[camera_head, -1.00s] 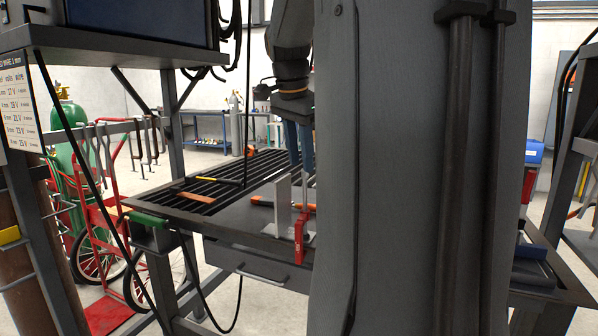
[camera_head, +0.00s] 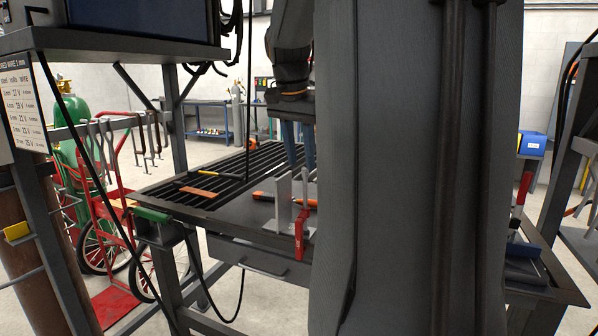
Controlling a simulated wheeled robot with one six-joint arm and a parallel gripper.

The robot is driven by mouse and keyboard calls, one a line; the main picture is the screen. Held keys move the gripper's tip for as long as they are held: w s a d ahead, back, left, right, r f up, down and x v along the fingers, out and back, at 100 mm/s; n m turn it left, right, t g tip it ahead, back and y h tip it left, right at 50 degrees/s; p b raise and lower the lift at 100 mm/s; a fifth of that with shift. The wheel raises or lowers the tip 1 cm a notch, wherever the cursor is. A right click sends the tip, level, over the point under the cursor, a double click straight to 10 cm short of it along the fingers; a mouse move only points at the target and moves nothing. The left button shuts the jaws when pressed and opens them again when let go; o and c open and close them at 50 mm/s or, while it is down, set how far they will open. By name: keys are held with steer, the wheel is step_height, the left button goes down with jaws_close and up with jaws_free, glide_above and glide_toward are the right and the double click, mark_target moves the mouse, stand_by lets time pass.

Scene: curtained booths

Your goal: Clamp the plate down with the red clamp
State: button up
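My gripper (camera_head: 299,148) hangs with its two blue fingers pointing down over the welding table (camera_head: 226,218), close above or behind the upright grey metal pieces. A gap shows between the fingers and I see nothing held in it. The red clamp (camera_head: 299,236) is upright at the table's front edge, beside the upright grey piece (camera_head: 283,204). I cannot tell which grey piece is the plate, or whether the clamp presses on anything.
An orange-handled tool (camera_head: 266,196) and a copper-coloured bar (camera_head: 199,192) lie on the table. Another red-handled tool (camera_head: 519,192) stands at the right. A red cart (camera_head: 108,215) with a green cylinder is at the left. A black cable hangs before the table.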

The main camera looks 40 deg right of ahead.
mark_target(305, 169)
steer(key=shift+n+p, duration=4.4)
steer(key=shift+n, duration=0.4)
steer(key=shift+w+d+p, duration=0.35)
steer(key=shift+d+p, duration=0.05)
steer(key=shift+d, duration=0.35)
steer(key=shift+f, duration=0.15)
steer(key=shift+b+x, duration=0.4)
steer(key=shift+x, duration=0.95)
